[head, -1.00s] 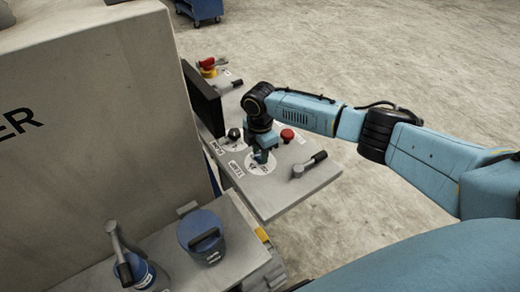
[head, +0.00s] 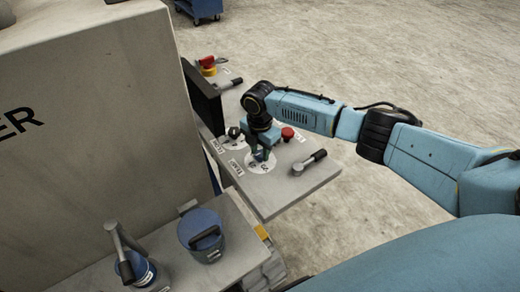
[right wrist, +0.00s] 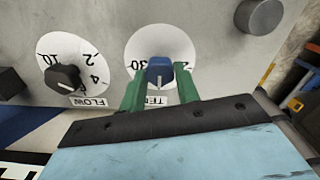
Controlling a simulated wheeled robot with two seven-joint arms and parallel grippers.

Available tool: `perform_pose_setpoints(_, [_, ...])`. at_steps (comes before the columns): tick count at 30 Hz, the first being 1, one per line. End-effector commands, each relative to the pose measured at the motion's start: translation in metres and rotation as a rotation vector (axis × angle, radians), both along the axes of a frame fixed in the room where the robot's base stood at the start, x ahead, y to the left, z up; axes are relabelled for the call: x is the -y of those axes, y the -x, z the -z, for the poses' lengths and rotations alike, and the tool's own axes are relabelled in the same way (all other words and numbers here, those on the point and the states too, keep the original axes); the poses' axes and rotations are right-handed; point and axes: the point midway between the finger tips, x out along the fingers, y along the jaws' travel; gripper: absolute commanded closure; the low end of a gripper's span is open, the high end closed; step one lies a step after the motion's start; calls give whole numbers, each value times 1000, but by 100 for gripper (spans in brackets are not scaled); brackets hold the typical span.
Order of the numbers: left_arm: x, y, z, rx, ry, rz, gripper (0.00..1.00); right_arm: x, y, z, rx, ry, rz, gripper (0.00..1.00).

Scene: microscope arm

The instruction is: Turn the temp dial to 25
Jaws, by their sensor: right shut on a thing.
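The temp dial has a white round face (head: 255,168) with printed numbers, on the grey panel. Its blue knob (right wrist: 160,70) shows in the right wrist view, with a pale mark on its lower side. A 30 shows left of the knob and part of another number to its right; my fingers cover some of the scale and the TEMP label. My right gripper (head: 260,156) reaches down onto the dial. In the right wrist view its green fingers (right wrist: 160,84) are shut on the knob from both sides. My left gripper is not in view.
The FLOW dial's black knob (head: 234,132) is close beside the temp dial. A red button (head: 287,133) and a black-handled lever (head: 310,162) are also on the panel. A large grey housing (head: 90,100) stands left, with blue containers (head: 202,235) in front.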

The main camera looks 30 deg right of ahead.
Motion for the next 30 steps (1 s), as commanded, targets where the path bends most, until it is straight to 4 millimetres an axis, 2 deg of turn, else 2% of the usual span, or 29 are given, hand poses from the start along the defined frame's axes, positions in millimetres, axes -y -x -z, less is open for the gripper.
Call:
perform_pose_setpoints(2, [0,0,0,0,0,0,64,-1,0,-1,1,-3,0,91])
perform_pose_setpoints(3, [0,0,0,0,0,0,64,-1,0,-1,1,-3,0,64])
perform_pose_setpoints(7, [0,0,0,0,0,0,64,-1,0,-1,0,-2,0,47])
perform_pose_setpoints(16, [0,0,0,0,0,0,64,0,0,-1,1,-1,1,47])
perform_pose_setpoints(19, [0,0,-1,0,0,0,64,0,-1,-8,1,-2,0,47])
perform_pose_setpoints(23, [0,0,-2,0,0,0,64,0,-1,-29,4,-2,1,47])
perform_pose_setpoints(30, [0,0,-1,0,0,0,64,0,-1,-85,5,-2,-1,47])
